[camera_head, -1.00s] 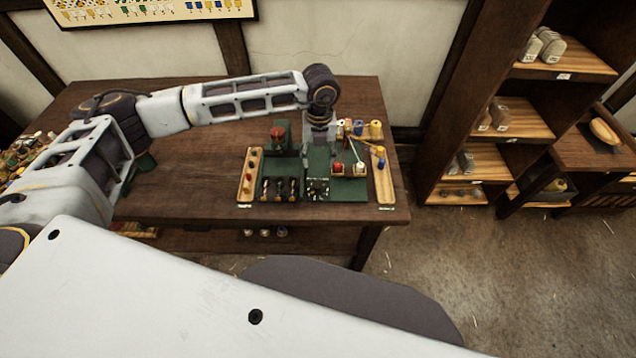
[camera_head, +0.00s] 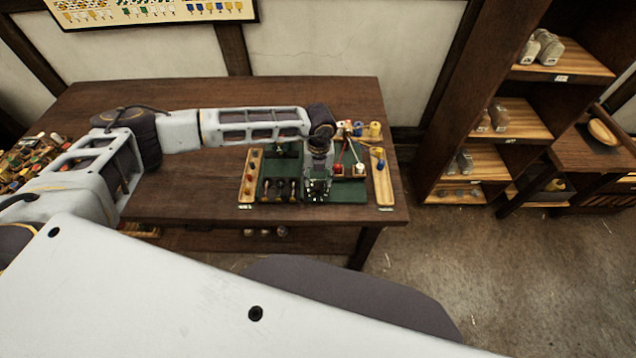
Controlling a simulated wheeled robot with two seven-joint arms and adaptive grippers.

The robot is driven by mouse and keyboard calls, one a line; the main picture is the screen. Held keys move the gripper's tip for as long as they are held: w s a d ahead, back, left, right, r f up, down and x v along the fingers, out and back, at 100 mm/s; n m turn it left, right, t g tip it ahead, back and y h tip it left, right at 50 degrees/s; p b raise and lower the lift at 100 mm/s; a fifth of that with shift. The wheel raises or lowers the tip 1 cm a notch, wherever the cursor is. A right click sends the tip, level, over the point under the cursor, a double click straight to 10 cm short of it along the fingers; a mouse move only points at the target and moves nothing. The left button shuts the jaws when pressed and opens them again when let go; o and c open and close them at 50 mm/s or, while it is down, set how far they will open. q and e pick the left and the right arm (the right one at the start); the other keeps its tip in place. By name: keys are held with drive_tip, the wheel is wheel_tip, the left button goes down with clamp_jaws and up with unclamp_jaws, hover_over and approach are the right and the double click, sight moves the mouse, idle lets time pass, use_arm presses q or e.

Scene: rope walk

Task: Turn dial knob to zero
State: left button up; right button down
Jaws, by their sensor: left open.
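The green board (camera_head: 347,190) on the table carries the small fittings. My left arm comes in from the left and bends down over the board, and my left gripper (camera_head: 318,188) points down at its front middle part. The gripper is open, but its fingers are small and hard to make out. A dark dial with pale marks showed at that spot earlier; the gripper now covers most of it, so I cannot see the knob's setting or whether the fingers touch it. My right gripper is not in view.
Dark-handled pieces (camera_head: 279,188) stand left of the gripper. A wooden strip (camera_head: 248,185) and another wooden strip (camera_head: 382,185) flank the board. Coloured spools (camera_head: 375,130) stand behind. A shelf (camera_head: 478,160) stands at the right.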

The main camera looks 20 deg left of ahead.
sight(318, 186)
use_arm(q)
drive_tip(key=shift+f, duration=2.35)
drive_tip(key=shift+c, duration=0.3)
drive_tip(key=c, duration=1)
